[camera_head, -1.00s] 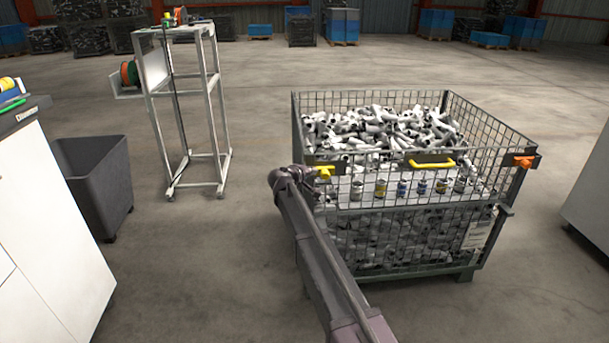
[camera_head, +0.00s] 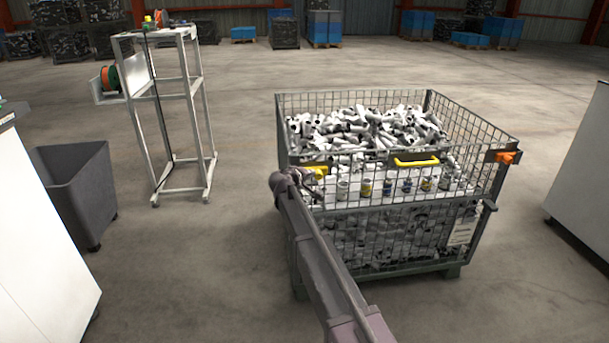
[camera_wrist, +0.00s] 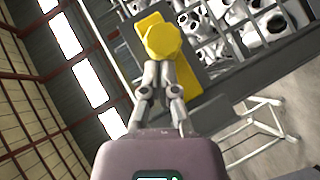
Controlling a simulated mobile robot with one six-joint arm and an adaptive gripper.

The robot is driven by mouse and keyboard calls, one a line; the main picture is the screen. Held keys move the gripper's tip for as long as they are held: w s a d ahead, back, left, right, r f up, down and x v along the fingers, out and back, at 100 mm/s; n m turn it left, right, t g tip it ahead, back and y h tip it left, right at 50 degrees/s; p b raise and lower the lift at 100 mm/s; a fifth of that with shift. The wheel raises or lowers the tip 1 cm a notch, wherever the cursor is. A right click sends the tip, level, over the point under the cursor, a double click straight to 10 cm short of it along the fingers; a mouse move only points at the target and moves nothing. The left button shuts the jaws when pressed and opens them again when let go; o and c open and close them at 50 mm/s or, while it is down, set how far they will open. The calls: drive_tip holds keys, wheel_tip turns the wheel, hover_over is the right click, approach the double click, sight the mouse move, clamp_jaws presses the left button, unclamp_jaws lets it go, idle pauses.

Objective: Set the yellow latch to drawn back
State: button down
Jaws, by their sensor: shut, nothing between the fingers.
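The yellow latch (camera_head: 317,171) is at the upper left front corner of the wire-mesh crate (camera_head: 410,203). In the wrist view its faceted yellow knob (camera_wrist: 162,41) stands out from a yellow bar on a grey plate. My gripper (camera_wrist: 162,88) is shut and empty. Its fingertips lie just below the knob in that view, close to the bar; I cannot tell whether they touch it. In the head view my gripper (camera_head: 313,190) is at the crate's front left corner, just below the latch, and hides part of it.
A yellow handle (camera_head: 416,161) and an orange latch (camera_head: 507,157) sit further right on the crate. Pale pipe fittings (camera_head: 365,125) fill it. Several small cans stand inside the front. A grey bin (camera_head: 76,190) and metal stand (camera_head: 185,120) are left, with open floor between.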

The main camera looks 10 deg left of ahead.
idle(0.4)
drive_tip(key=w+a+p+v, duration=0.1)
drive_tip(key=p+v, duration=0.4)
drive_tip(key=v, duration=0.8)
drive_tip(key=shift+w+a+r, duration=0.2)
drive_tip(key=shift+a+r, duration=0.2)
drive_tip(key=shift+a, duration=0.25)
